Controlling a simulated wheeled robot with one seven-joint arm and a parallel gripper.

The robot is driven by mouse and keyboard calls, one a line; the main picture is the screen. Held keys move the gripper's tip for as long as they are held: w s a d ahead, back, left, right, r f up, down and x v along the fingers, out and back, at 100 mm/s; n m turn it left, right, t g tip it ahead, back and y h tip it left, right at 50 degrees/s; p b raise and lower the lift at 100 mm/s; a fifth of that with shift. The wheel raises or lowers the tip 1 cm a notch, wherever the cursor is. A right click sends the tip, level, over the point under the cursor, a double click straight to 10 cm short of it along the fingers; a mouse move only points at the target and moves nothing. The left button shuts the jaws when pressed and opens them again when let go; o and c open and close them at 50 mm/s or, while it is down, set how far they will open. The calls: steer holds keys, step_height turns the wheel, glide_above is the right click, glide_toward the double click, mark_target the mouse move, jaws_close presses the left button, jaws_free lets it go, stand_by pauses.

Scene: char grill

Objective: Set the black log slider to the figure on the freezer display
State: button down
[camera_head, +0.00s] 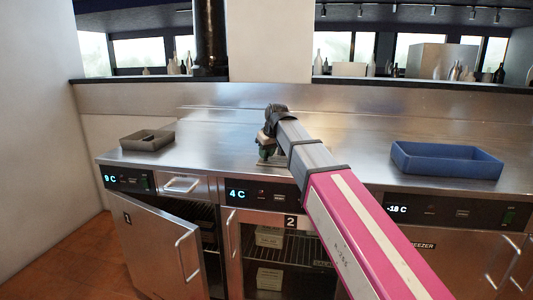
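The freezer display (397,208) at the right shows "-18 C" in pale blue figures, above a door marked FREEZER (422,245). My gripper (265,151) is at the end of my arm, low over the steel counter in the middle of the view. A small flat plate or board (274,160) lies on the counter under it, mostly covered by the gripper and arm. I cannot make out the black log slider or its setting. The fingers are too small and dark to tell whether they are open or shut.
The steel counter (352,158) is largely clear. A grey tray (147,141) stands at its left and a blue tray (446,162) at its right. Two other displays read "9 C" (111,178) and "4 C" (237,195). The left door (155,240) stands ajar.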

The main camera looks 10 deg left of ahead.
steer(key=d, duration=0.9)
steer(key=shift+d, duration=0.3)
steer(key=c, duration=0.9)
jaws_free()
steer(key=v, duration=1.1)
steer(key=shift+w+f, duration=0.1)
